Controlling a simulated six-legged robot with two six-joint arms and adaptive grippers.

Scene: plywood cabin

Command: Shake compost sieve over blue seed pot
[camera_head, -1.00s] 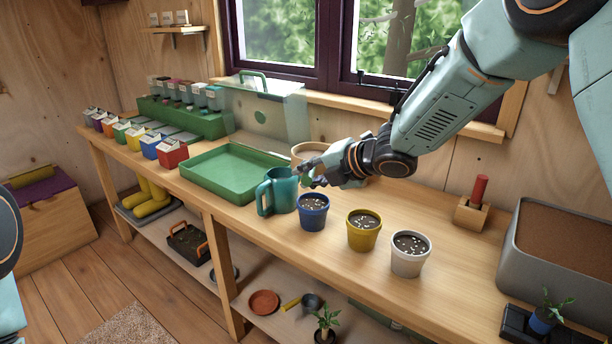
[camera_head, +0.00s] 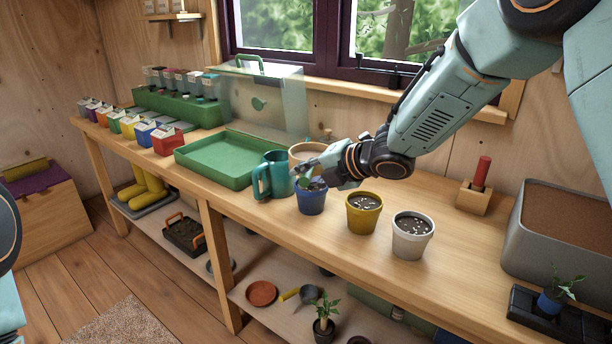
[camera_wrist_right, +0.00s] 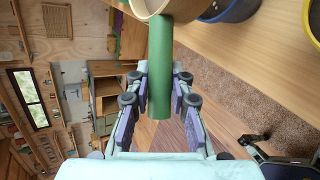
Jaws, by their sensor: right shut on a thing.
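The compost sieve has a pale wooden rim (camera_head: 304,148) and shows behind my right gripper, near the teal mug. In the right wrist view its green handle (camera_wrist_right: 160,75) runs between the fingers, with part of the round rim (camera_wrist_right: 152,7) at the top. My right gripper (camera_head: 308,180) is shut on this handle. The blue seed pot (camera_head: 311,202) stands upright on the bench just below the gripper, which hides part of its top. Its edge also shows in the right wrist view (camera_wrist_right: 235,12).
The teal mug (camera_head: 274,174) stands close left of the blue pot. A yellow pot (camera_head: 363,215) and a white pot (camera_head: 411,238) stand to its right. A green tray (camera_head: 215,178) lies further left. A grey compost bin (camera_head: 520,215) is at the right.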

